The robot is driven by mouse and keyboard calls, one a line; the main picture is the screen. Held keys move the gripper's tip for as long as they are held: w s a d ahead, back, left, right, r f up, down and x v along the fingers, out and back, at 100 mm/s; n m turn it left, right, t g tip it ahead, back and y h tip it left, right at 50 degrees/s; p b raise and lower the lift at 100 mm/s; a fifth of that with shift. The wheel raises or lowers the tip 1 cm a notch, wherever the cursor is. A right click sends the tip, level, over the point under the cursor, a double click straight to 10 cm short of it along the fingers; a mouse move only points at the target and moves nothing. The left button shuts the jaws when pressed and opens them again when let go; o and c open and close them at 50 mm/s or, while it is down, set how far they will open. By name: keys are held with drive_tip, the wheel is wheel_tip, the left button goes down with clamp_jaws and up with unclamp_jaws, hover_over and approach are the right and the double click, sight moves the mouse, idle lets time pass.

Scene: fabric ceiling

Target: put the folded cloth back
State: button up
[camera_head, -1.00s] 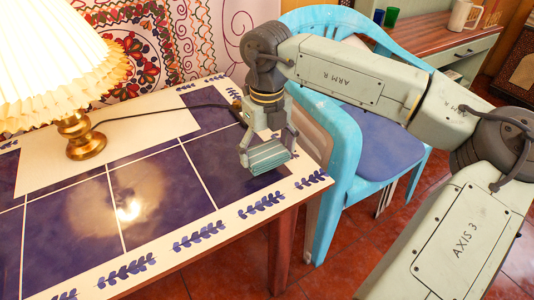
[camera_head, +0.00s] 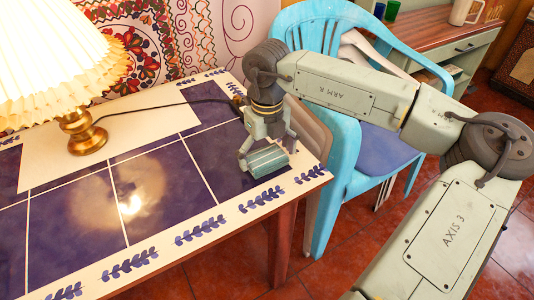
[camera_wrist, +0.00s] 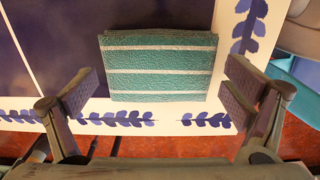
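The folded cloth (camera_head: 267,161) is teal with pale stripes, at the near right part of the tiled table (camera_head: 150,180). In the wrist view the cloth (camera_wrist: 160,72) lies flat and square between and beyond my fingertips, over the dark tile and the white border. My gripper (camera_head: 268,148) is right at the cloth, pointing down. In the wrist view the fingers of my gripper (camera_wrist: 160,92) are spread, one on each side of the cloth, with a narrow gap visible on both sides. I cannot tell whether the cloth's underside touches the table.
A lit lamp (camera_head: 80,130) with a pleated shade stands at the left, its cord running across the table. A blue plastic chair (camera_head: 345,160) stands close beside the table's right edge. A wooden desk (camera_head: 450,40) is behind. The middle tiles are clear.

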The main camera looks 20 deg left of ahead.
sight(267, 157)
idle(0.3)
wheel_tip(267, 157, up, 12)
drive_tip(key=shift+r+b, duration=0.15)
drive_tip(key=shift+b, duration=0.5)
